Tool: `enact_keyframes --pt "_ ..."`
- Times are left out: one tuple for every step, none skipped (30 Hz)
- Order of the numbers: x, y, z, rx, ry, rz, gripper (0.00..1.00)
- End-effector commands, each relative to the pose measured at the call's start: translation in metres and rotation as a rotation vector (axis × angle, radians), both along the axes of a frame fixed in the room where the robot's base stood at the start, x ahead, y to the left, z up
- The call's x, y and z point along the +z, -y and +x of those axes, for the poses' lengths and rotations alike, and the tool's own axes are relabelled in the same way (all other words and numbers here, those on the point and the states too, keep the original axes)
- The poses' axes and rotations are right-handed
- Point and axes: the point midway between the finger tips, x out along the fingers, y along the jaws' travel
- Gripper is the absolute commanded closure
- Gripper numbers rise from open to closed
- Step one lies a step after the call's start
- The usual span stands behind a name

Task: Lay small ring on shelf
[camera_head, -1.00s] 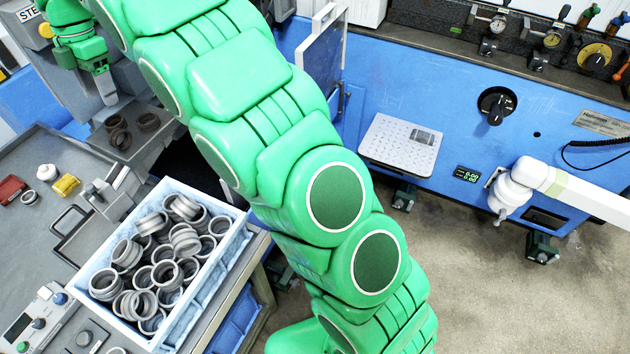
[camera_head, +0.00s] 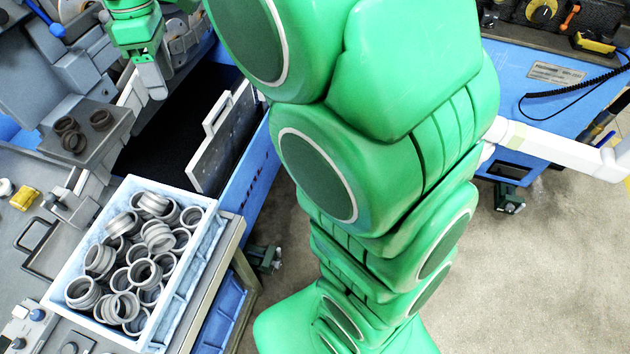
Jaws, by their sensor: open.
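Three small dark grey rings lie on a grey metal shelf plate (camera_head: 92,155) at the upper left: one ring (camera_head: 66,125) at the left, one ring (camera_head: 75,142) in front of it, and one ring (camera_head: 102,119) a little apart to the right. My gripper (camera_head: 155,88) has a green body and grey fingers and is above and to the right of the plate, apart from the rings. It is open, and no ring shows between its fingers. Many similar, lighter rings (camera_head: 145,272) lie in a pale blue bin (camera_head: 190,290) at the lower left.
My large green arm covers the middle of the view. An open panel door (camera_head: 225,135) with a handle stands right of the gripper. Floor is clear at the lower right.

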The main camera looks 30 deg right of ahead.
Motion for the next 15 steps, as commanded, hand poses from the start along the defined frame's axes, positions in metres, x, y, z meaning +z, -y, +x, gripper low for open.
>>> enact_keyframes --pt "0.000 0.011 -0.012 -0.052 -0.004 -0.007 0.45" --pt "0.000 0.017 -0.018 -0.087 -0.005 -0.012 0.45" --pt "-0.001 0.025 -0.027 -0.132 -0.009 -0.019 0.45" --pt "-0.003 0.030 -0.035 -0.167 -0.014 -0.025 0.45" --pt "-0.004 0.036 -0.041 -0.200 -0.018 -0.031 0.45" --pt "-0.005 0.043 -0.050 -0.245 -0.018 -0.037 0.45" --pt "-0.005 0.048 -0.057 -0.279 -0.019 -0.042 0.45" --pt "-0.008 0.054 -0.064 -0.312 -0.023 -0.048 0.45" --pt "-0.010 0.060 -0.074 -0.356 -0.027 -0.054 0.45" --pt "-0.011 0.065 -0.080 -0.389 -0.027 -0.059 0.45" --pt "-0.012 0.069 -0.088 -0.422 -0.027 -0.063 0.45" --pt "-0.015 0.076 -0.098 -0.466 -0.032 -0.069 0.45" --pt "-0.017 0.080 -0.106 -0.499 -0.035 -0.075 0.45" --pt "-0.019 0.084 -0.113 -0.530 -0.038 -0.081 0.45" --pt "-0.022 0.090 -0.123 -0.574 -0.041 -0.088 0.45"
